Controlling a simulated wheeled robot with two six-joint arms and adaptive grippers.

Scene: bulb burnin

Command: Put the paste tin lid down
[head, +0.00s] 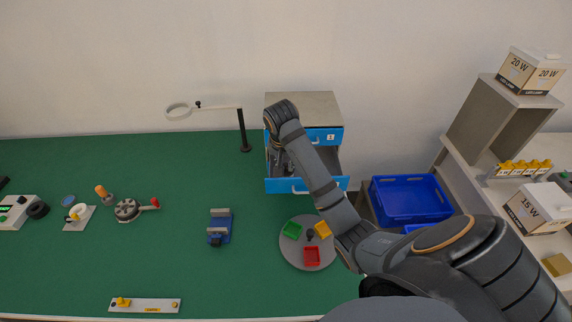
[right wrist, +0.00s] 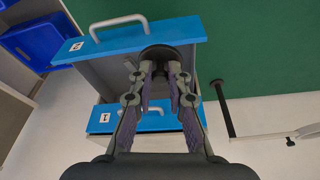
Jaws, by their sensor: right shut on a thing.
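My right gripper (head: 279,163) reaches down into the open lower drawer (head: 285,187) of the small cabinet. In the right wrist view its fingertips (right wrist: 161,70) are closed in on a dark round disc, which I take to be the paste tin lid (right wrist: 165,50). The disc lies just beyond the fingertips, close to the inside of the blue drawer front (right wrist: 140,40). I cannot tell whether it touches the drawer floor. In the head view the arm and gripper hide it. My left gripper is not in view.
The cabinet's upper drawer (head: 315,137) is closed above the open one. A magnifier lamp (head: 241,130) stands just left. A round grey tray (head: 290,255) with coloured bins and a blue vise (head: 221,228) are nearer. Blue crates (head: 410,197) stand right. Green mat between is mostly clear.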

